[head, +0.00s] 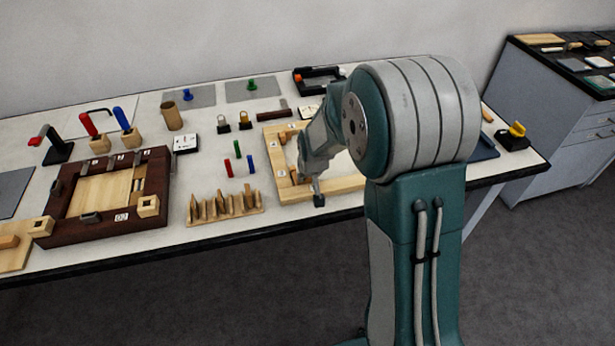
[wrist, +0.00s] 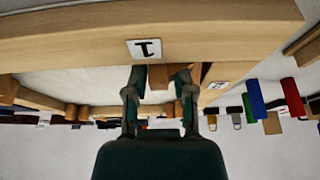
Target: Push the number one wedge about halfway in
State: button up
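A light wooden frame (head: 345,185) lies near the table's front edge; its rail also fills the top of the wrist view (wrist: 60,42). A white label marked 1 (wrist: 147,48) is on that rail. The number one wedge (wrist: 158,76), a small brown wooden piece, sits at the rail's inner edge just below the label in the wrist view. My gripper (wrist: 158,80) has one finger on each side of this wedge, seemingly touching it. In the head view my gripper (head: 311,187) is low over the frame's near side; the arm hides part of the frame.
A rack of several wooden pieces (head: 222,208) stands left of the frame. A dark wooden frame (head: 60,205) is further left. Bare table lies between these.

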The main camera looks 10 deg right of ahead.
jog(key=shift+a, duration=0.35)
jog(key=shift+d, duration=0.15)
jog(key=shift+r, duration=0.3)
jog(key=v, duration=1.1)
jog(key=shift+s, duration=0.2)
jog(key=shift+r, duration=0.1)
